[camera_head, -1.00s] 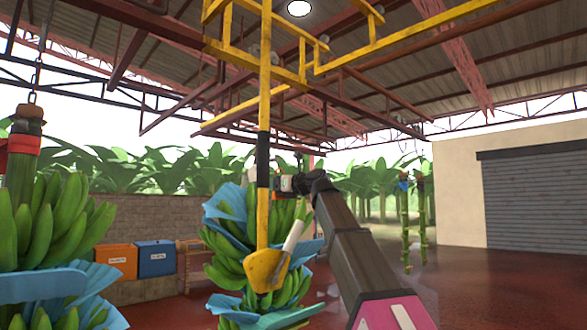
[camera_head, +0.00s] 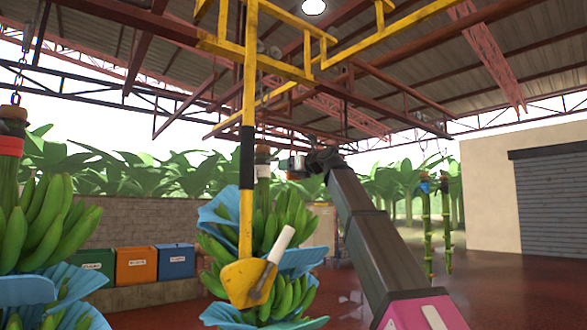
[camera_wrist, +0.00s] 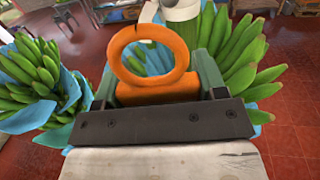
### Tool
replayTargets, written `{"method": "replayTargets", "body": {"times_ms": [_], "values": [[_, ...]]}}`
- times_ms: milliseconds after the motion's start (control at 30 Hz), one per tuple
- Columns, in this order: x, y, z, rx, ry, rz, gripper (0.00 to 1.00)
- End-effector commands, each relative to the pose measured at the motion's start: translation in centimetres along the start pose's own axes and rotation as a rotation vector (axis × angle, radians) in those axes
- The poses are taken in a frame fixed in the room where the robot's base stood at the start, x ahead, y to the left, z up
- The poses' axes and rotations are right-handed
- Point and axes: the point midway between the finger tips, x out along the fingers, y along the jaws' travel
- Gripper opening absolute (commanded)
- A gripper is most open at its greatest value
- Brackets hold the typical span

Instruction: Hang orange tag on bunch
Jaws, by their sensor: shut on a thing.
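The orange tag (camera_wrist: 160,85), a ring on a block, is held between the green-sided fingers of my gripper (camera_wrist: 157,88) in the wrist view. Just beyond it is a green banana bunch (camera_wrist: 240,50) with blue sheets and a pale stem top (camera_wrist: 181,8). In the head view the bunch (camera_head: 290,215) hangs in the middle, partly behind a yellow pole. My gripper (camera_head: 290,168) is at the upper part of that bunch, beside its stem (camera_head: 262,165). The tag is too small to make out clearly there. I cannot tell whether the ring touches the stem.
Another bunch (camera_head: 40,225) with a red band (camera_head: 10,146) hangs at the left. A yellow pole (camera_head: 247,110) with a yellow bracket stands in front. Green, orange and blue bins (camera_head: 136,265) line the wall. Bare stems (camera_head: 427,230) hang at the right, with open floor around them.

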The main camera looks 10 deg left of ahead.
Motion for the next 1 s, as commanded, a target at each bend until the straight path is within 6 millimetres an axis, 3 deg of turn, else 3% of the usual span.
{"method": "replayTargets", "body": {"times_ms": [1000], "values": [[5.7, -1.1, 0.1, 0.000, 0.000, -0.001, 0.35]]}}
